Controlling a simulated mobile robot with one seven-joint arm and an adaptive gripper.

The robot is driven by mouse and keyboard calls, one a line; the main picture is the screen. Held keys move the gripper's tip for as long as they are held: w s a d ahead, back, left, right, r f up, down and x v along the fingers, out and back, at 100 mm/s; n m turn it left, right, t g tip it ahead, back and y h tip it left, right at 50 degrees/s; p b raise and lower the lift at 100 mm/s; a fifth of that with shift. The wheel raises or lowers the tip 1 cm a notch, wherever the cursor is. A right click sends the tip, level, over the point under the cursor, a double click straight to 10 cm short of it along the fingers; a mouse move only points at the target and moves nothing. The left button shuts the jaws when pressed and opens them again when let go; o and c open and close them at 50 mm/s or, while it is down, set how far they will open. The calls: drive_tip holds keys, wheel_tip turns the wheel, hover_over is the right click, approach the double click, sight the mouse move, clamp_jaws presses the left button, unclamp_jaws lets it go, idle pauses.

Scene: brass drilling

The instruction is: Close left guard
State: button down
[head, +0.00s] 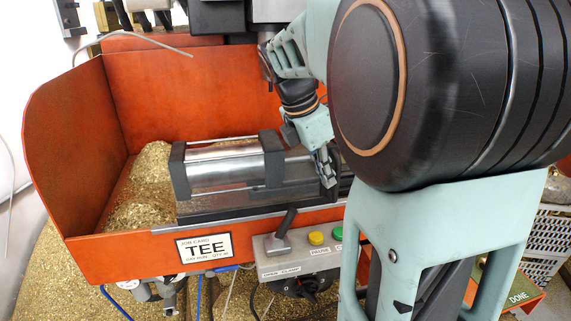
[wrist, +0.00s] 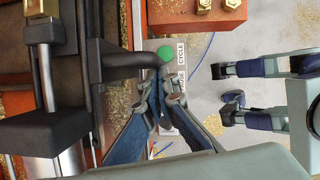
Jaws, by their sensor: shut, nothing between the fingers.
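The orange left guard panel (head: 75,140) stands upright at the left side of the machine's orange tray, angled outward to the left. My gripper (head: 325,172) is well to the right of it, over the right end of the dark clamp fixture, and does not touch the panel. In the wrist view my gripper (wrist: 164,95) is shut and empty, its fingertips close to a dark lever and the green button. The left guard cannot be made out in the wrist view.
The dark clamp fixture with a metal cylinder (head: 225,160) sits in the tray beside brass chips (head: 145,190). A control box (head: 295,258) with a lever, yellow button and green button (wrist: 165,53) is at the front. A thin pale hose (head: 130,35) curves above the back wall.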

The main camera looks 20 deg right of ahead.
drive_tip(key=s+d+p, duration=0.2)
drive_tip(key=d+p, duration=0.3)
drive_tip(key=d, duration=0.8)
drive_tip(key=s+d+p, duration=0.2)
drive_tip(key=d+p, duration=0.3)
drive_tip(key=d, duration=0.9)
drive_tip(key=shift+s+p, duration=0.4)
drive_tip(key=shift+d+r, duration=0.15)
